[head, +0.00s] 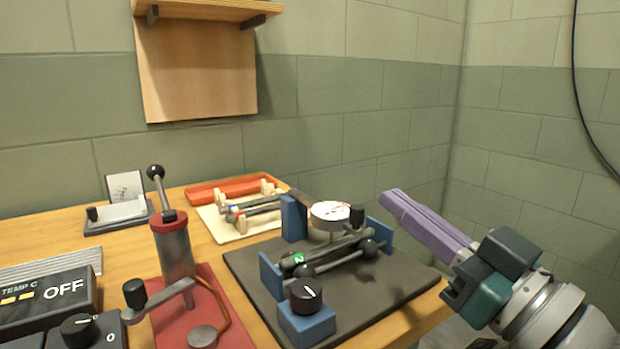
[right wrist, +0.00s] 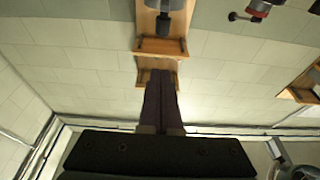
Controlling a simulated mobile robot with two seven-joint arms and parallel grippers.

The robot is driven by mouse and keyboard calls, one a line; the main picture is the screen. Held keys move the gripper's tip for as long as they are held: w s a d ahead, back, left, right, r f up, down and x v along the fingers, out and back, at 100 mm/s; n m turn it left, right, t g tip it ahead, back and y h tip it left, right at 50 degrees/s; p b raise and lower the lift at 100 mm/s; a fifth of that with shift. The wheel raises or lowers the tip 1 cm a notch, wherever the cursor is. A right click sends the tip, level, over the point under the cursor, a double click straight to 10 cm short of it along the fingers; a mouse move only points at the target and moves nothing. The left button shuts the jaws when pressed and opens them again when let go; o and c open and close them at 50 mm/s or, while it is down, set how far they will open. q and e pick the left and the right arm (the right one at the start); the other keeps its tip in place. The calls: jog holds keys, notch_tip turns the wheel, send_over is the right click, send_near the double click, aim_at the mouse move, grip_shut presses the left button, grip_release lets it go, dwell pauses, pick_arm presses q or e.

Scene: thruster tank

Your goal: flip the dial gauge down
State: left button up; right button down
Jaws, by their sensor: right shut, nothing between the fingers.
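The dial gauge (head: 330,212), a round white-faced dial, sits over the metal rods of a fixture with blue end blocks (head: 294,219) on a dark mat (head: 375,300). Its face is turned upward, and a small black knob (head: 357,214) is at its right. My right gripper (head: 392,198), with long purple fingers, is shut and empty. It is to the right of the fixture, apart from the gauge, and its fingers point up and left. The fingers also show in the right wrist view (right wrist: 161,105), closed together. My left gripper is not in view.
A blue block with a black knob (head: 306,295) stands at the mat's front. A red hand pump (head: 175,245), a temperature box (head: 50,300) and a cream tray with rods (head: 245,222) occupy the bench's left and back. A wooden shelf (head: 195,75) hangs on the wall.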

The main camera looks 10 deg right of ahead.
jog(key=shift+v, duration=2.35)
jog(key=shift+f, duration=0.1)
jog(key=s+a+r+m+g+h+p, duration=0.15)
jog(key=s+g+h+p, duration=0.25)
jog(key=s+g+p, duration=0.45)
jog(key=s+r+m+g+h+p, duration=0.1)
jog(key=s+r+g+h+p, duration=0.2)
jog(key=s+g+p, duration=0.55)
jog(key=w+p+v, duration=0.3)
jog(key=p+v, duration=1.5)
jog(key=p, duration=0.1)
jog(key=w+r+p+v, duration=0.1)
jog(key=w+p+v, duration=0.2)
jog(key=p+v, duration=1.5)
jog(key=shift+a+r+t+p, duration=0.3)
jog(key=shift+r+t+p, duration=0.1)
jog(key=shift+r+p, duration=0.15)
